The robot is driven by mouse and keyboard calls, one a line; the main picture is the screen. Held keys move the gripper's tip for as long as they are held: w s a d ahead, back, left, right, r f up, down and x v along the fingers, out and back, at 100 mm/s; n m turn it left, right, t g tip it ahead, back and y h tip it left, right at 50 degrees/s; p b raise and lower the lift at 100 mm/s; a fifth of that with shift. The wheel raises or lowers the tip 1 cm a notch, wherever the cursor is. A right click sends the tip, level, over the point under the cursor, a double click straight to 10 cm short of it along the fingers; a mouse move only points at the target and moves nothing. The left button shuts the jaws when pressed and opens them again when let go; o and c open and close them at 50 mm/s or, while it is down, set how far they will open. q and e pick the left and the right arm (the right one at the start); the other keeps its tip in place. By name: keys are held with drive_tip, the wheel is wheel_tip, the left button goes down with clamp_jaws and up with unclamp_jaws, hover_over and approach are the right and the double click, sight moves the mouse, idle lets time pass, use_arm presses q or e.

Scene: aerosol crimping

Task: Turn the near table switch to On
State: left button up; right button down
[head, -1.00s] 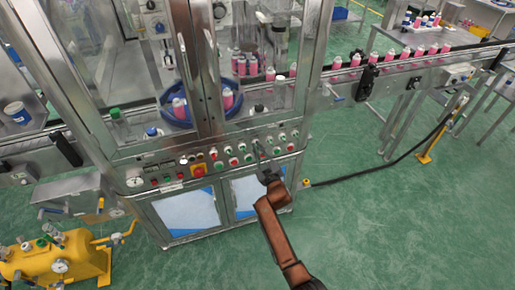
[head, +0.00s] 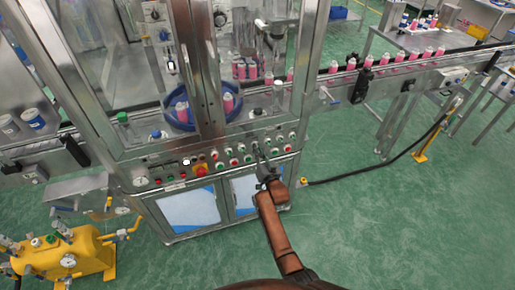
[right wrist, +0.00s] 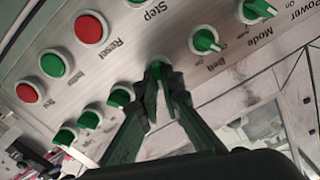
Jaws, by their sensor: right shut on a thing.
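The machine's control panel (head: 220,158) carries a row of green switch knobs. My right gripper (right wrist: 162,85) is shut on one green knob (right wrist: 160,63) in the right wrist view. The fingers cover part of this knob and its surroundings, so its label and exact turn angle cannot be read. In the head view my right gripper (head: 263,164) reaches the right part of the panel. Neighbouring green knobs stand on both sides, one (right wrist: 204,40) near the labels Belt and Mode, another (right wrist: 119,97) on the other side. My left gripper is not in view.
Red and green push buttons (right wrist: 90,27) sit in a parallel row close to the knobs. A red emergency button (head: 200,170) is farther left. A conveyor with pink bottles (head: 367,62) runs to the right. The green floor (head: 380,220) right of my arm is clear.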

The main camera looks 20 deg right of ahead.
drive_tip(key=shift+m+p, duration=0.35)
drive_tip(key=shift+m, duration=0.45)
drive_tip(key=shift+f, duration=0.1)
drive_tip(key=c, duration=2.1)
unclamp_jaws()
drive_tip(key=s, duration=0.7)
drive_tip(key=shift+s+d, duration=0.15)
drive_tip(key=shift+s, duration=0.1)
